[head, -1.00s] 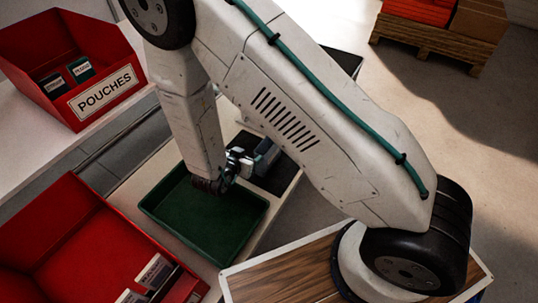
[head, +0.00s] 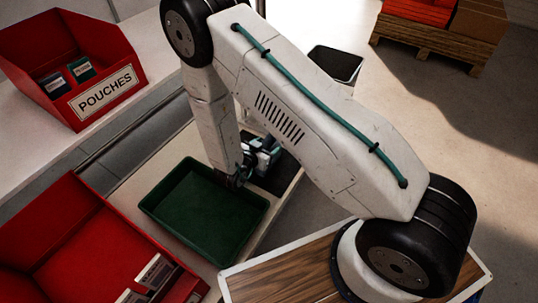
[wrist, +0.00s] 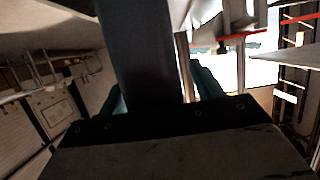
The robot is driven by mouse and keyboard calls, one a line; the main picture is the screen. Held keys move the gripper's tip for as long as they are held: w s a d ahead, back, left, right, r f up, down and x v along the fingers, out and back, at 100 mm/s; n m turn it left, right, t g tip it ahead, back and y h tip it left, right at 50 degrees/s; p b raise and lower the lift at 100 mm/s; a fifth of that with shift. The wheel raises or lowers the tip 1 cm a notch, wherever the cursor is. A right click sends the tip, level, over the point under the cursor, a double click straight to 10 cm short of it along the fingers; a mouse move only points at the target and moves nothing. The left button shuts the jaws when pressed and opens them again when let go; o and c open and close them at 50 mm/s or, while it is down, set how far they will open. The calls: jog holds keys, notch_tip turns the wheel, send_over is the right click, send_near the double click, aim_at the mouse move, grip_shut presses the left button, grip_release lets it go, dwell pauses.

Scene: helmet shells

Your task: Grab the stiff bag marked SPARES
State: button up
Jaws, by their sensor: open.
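No bag with a readable SPARES mark shows. Two small dark pouches with white labels, a left pouch (head: 53,85) and a right pouch (head: 82,69), stand in the red POUCHES bin (head: 110,92) at the upper left; their print is too small to read. My gripper (head: 262,156) is right of the green tray (head: 165,219), partly hidden by my arm. In the wrist view its teal fingers (wrist: 158,88) are apart. A dark upright slab (wrist: 145,45) stands between them; I cannot tell what it is or whether they touch it.
A second red bin (head: 60,235) at the lower left holds labelled items (head: 153,272). A dark open bin (head: 336,64) stands behind my arm. A loaded pallet (head: 440,42) is at the upper right. Open floor lies on the right.

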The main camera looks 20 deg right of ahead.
jog(key=c, duration=1.3)
